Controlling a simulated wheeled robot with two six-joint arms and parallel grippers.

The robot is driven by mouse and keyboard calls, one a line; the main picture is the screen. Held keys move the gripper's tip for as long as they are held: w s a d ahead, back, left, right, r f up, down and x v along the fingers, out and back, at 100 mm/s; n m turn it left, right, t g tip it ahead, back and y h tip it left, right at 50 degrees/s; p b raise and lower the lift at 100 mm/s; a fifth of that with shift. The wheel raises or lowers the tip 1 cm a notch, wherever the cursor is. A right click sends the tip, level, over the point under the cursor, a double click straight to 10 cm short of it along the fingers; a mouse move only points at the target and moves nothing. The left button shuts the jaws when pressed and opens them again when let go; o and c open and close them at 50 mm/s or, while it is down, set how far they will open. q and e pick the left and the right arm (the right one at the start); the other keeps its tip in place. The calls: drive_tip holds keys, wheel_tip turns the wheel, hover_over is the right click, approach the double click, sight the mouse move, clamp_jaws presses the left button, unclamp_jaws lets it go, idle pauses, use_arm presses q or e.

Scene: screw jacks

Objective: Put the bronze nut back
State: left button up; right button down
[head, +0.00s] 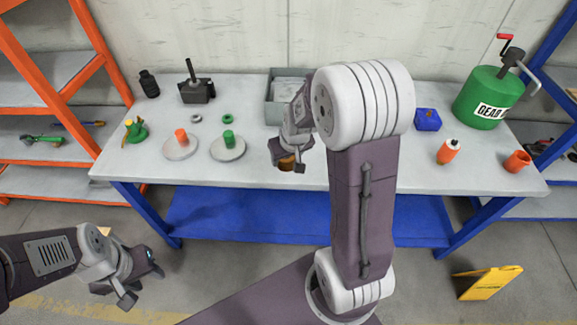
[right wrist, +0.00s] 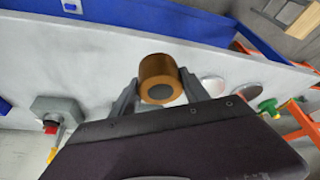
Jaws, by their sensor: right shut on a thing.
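The bronze nut (right wrist: 158,68) is a short, thick bronze cylinder with a dark round centre. My right gripper (right wrist: 160,92) is shut on it, one finger on each side. In the head view the right gripper (head: 288,161) hangs by the front middle of the grey table (head: 250,178), and the nut is mostly hidden by it. Two pale round plates stand left of it, one bearing an orange cylinder (head: 181,135), the other a green cylinder (head: 228,138). My left gripper (head: 141,283) is open and empty, low in front of the table.
A grey tray (head: 270,113), a dark block with a post (head: 197,92) and a black bottle (head: 149,83) stand at the back. A blue box (head: 427,120), orange bottle (head: 448,151), orange cup (head: 517,162) and green drum (head: 487,98) are right.

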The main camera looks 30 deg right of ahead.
drive_tip(key=d+f+m+b, duration=0.2)
drive_tip(key=d+f, duration=0.1)
drive_tip(key=d, duration=0.5)
drive_tip(key=shift+h, duration=0.4)
drive_tip(key=w+f, duration=0.2)
drive_tip(key=w, duration=0.1)
drive_tip(key=w+f+p, duration=0.1)
drive_tip(key=w+f, duration=0.1)
drive_tip(key=w, duration=0.2)
drive_tip(key=w+a+f, duration=0.1)
drive_tip(key=w+f, duration=0.1)
drive_tip(key=w, duration=0.1)
drive_tip(key=shift+w+f+p, duration=0.2)
drive_tip(key=shift+f+p, duration=0.1)
drive_tip(key=shift+f, duration=0.1)
drive_tip(key=shift+w+f, duration=0.1)
drive_tip(key=shift+w, duration=0.05)
wheel_tip(320, 180, down, 3)
drive_tip(key=shift+f+p, duration=0.2)
drive_tip(key=shift+p, duration=0.1)
drive_tip(key=shift+f, duration=0.35)
use_arm(q)
drive_tip(key=shift+f, duration=0.25)
